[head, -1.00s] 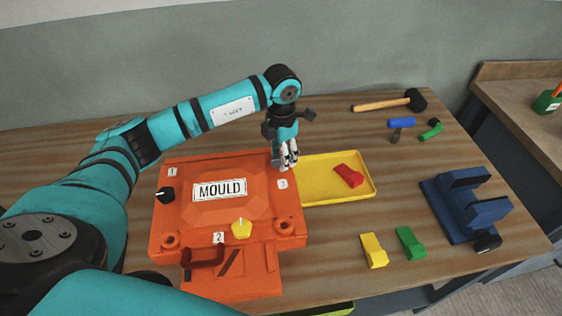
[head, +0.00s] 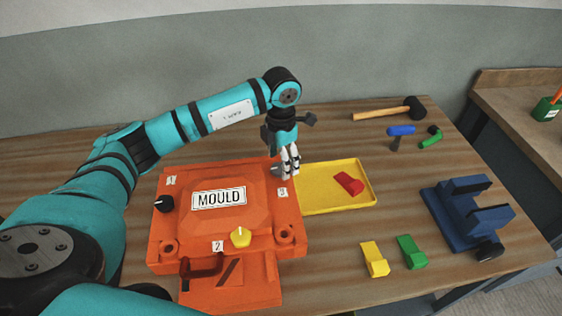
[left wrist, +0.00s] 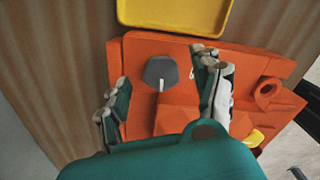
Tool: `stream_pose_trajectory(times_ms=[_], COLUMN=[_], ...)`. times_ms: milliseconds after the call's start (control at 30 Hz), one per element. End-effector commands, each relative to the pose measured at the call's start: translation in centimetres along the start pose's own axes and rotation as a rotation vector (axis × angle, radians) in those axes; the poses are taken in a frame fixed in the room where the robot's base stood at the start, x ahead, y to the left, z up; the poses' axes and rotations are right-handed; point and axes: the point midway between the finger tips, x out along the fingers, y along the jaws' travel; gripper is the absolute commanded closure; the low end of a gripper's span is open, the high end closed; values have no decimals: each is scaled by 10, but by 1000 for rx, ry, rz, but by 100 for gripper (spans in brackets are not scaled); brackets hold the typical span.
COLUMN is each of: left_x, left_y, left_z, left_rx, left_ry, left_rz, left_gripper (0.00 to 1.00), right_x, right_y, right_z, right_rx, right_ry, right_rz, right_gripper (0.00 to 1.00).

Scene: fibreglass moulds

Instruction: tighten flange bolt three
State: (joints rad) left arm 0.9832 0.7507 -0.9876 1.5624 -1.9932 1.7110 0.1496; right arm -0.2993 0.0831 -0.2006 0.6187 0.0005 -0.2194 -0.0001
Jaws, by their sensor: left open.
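The orange mould (head: 180,240) lies on the bench with a MOULD plate and labels 1, 2 and 3. Flange bolt three is a grey hexagonal head with a white mark, near label 3 (head: 282,192); in the left wrist view the bolt (left wrist: 160,70) shows clearly. In the head view the fingers mostly hide it. My left gripper (head: 289,170) points down over that corner. It is open, and in the left wrist view its fingers (left wrist: 163,98) stand either side of the bolt, apart from it. My right gripper is not in view.
A black bolt (head: 164,204) sits by label 1, a yellow bolt (head: 240,237) by label 2. A yellow tray (head: 318,206) holding a red wedge (head: 349,184) adjoins the mould. Yellow (head: 374,260) and green (head: 411,252) wedges, a mallet (head: 385,112) and a blue vise (head: 462,220) lie right.

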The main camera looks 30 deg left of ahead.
Motion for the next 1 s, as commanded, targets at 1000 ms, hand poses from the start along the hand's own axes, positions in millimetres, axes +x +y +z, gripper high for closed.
stream_pose_trajectory(times_ms=[1000], left_x=[-108], left_y=[0], left_z=[0], left_rx=[-1], left_ry=[-1], left_rz=[1], left_gripper=[34], right_x=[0], right_y=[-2], right_z=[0], right_rx=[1], right_ry=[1], right_rz=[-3], right_gripper=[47])
